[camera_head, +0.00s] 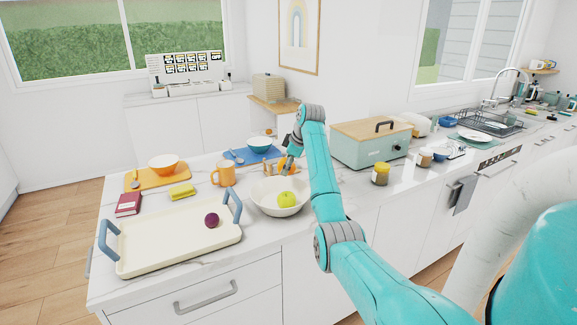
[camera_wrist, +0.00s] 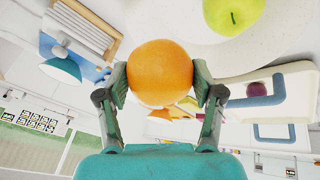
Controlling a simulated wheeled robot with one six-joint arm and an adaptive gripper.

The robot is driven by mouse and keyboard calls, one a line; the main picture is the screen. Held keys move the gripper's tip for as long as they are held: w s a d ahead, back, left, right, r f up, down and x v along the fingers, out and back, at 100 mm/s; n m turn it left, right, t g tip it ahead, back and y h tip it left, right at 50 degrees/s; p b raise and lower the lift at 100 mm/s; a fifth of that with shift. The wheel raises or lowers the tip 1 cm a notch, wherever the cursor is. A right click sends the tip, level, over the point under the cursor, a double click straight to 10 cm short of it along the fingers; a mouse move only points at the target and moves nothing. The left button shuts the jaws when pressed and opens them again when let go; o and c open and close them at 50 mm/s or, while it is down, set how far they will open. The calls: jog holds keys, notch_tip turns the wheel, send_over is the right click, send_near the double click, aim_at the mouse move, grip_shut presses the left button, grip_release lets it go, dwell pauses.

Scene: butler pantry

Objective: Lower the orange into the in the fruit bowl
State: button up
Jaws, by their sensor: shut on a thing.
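The orange (camera_wrist: 160,73) is clasped between the two fingertips of my gripper (camera_wrist: 160,80) in the wrist view. In the head view my gripper (camera_head: 288,163) is at the far edge of the fruit bowl, and the orange is mostly hidden there by the gripper. The cream fruit bowl (camera_head: 262,203) stands on the counter with a yellow-green apple (camera_head: 286,199) in it. The apple also shows at the top of the wrist view (camera_wrist: 233,13), apart from the orange. The exact height of the orange over the bowl is unclear.
A cream tray (camera_head: 165,250) with blue handles, holding a plum (camera_head: 212,220), stands front left of the bowl. An orange mug (camera_head: 225,174) stands left of it. A blue bowl (camera_head: 259,144) is behind. A teal bread box (camera_head: 365,150) stands to the right.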

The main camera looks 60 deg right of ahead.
aim_at(288, 178)
dwell(0.4)
jog(key=shift+f, duration=2.4)
jog(key=shift+f, duration=0.5)
jog(key=o, duration=1.4)
jog(key=shift+c, duration=0.2)
jog(key=v, duration=1.2)
